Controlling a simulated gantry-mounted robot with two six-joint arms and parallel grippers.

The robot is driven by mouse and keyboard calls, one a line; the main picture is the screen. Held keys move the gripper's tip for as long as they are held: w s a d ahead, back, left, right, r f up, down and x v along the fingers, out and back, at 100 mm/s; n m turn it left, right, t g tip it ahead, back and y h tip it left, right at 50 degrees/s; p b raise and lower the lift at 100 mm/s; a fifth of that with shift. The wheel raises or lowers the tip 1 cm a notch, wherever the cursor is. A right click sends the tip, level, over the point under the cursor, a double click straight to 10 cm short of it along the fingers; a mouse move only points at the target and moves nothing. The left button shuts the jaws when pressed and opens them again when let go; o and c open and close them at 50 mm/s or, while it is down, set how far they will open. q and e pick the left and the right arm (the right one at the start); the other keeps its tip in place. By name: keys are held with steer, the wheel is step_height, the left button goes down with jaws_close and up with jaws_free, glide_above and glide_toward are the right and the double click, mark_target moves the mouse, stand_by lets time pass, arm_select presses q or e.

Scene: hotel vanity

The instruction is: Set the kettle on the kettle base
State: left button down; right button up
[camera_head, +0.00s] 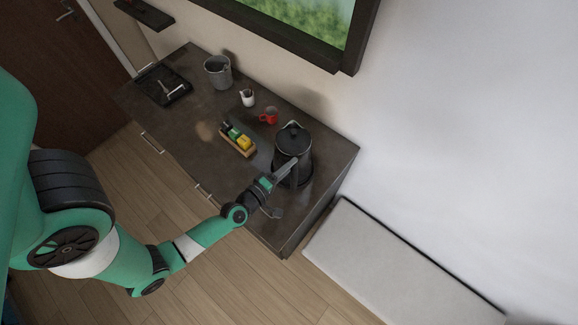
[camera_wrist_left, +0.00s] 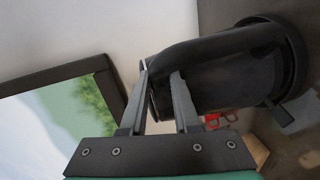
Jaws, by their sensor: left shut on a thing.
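The black kettle (camera_head: 292,142) is upright at the right end of the dark counter in the head view. My left gripper (camera_head: 286,172) reaches in from the front and is shut on the kettle's handle. In the left wrist view, the two fingers (camera_wrist_left: 163,95) straddle the black handle, with the dark kettle body (camera_wrist_left: 235,75) beyond it. Whether the kettle touches the surface below cannot be told. My right gripper is not in view.
Left of the kettle are a wooden box of colourful packets (camera_head: 239,141), a red cup (camera_head: 268,118), a white cup (camera_head: 248,98), a grey bucket (camera_head: 217,71) and a black tray (camera_head: 163,86). The counter's right edge is close to the kettle. A light bench (camera_head: 390,262) stands right of it.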

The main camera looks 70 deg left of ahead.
arm_select(q)
steer(key=shift+f+b, duration=0.55)
steer(key=shift+b, duration=0.15)
stand_by(0.7)
steer(key=c, duration=0.9)
jaws_free()
steer(key=shift+w+a, duration=0.1)
steer(key=p+v, duration=0.3)
steer(key=v, duration=0.8)
steer(key=shift+f, duration=0.2)
